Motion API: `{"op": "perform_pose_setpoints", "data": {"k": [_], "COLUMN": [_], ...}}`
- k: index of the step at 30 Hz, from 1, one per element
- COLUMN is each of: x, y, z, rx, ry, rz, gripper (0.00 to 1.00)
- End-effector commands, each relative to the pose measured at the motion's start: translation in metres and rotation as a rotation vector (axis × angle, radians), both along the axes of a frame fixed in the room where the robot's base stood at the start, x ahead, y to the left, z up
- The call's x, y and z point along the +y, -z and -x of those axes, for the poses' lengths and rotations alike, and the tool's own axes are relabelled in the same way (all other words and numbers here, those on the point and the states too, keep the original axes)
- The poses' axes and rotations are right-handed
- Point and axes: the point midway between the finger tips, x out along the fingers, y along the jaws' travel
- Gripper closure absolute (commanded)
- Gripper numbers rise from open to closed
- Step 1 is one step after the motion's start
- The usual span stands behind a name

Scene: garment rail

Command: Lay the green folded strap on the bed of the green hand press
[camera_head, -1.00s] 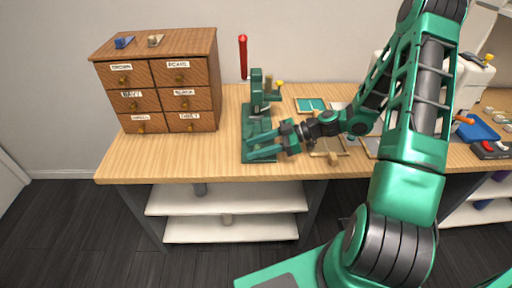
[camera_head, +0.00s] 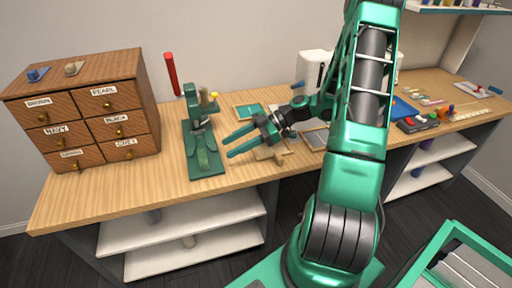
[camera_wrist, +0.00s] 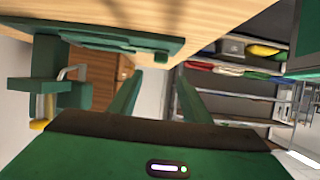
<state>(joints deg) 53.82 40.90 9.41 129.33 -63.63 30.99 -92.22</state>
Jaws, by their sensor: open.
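The green hand press (camera_head: 189,113) stands on the bench right of the drawer cabinet. A lighter green piece, which looks like the folded strap (camera_head: 204,156), lies on the front part of its dark green bed (camera_head: 213,172). My gripper (camera_head: 227,146) is open and empty, just right of the press, its fingers pointing left towards the bed and apart from the strap. In the wrist view the open fingers (camera_wrist: 159,72) show, with the press (camera_wrist: 45,85) sideways at left and its base along the top.
A wooden drawer cabinet (camera_head: 88,112) with labelled drawers stands at left. A red post (camera_head: 171,73) rises behind the press. Frames and a small wooden piece (camera_head: 276,154) lie near my gripper. Shelves (camera_head: 185,232) are under the bench; the bench front before the cabinet is clear.

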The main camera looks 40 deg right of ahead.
Motion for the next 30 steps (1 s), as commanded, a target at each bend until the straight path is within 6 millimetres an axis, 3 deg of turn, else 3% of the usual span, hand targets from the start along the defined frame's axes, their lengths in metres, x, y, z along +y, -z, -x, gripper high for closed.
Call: {"op": "perform_pose_setpoints", "data": {"k": [6,14,20,30], "x": [0.003,-0.003,-0.02,-0.05], "y": [0.001,-0.001,-0.02,-0.074], "z": [0.009,0.052,0.09,0.164], "rx": [0.094,0.474,0.729,1.031], "ry": [-0.002,0.104,0.316,0.854], "rz": [0.061,0.315,0.498,0.648], "gripper": [0.56,0.56,0.56,0.56]}}
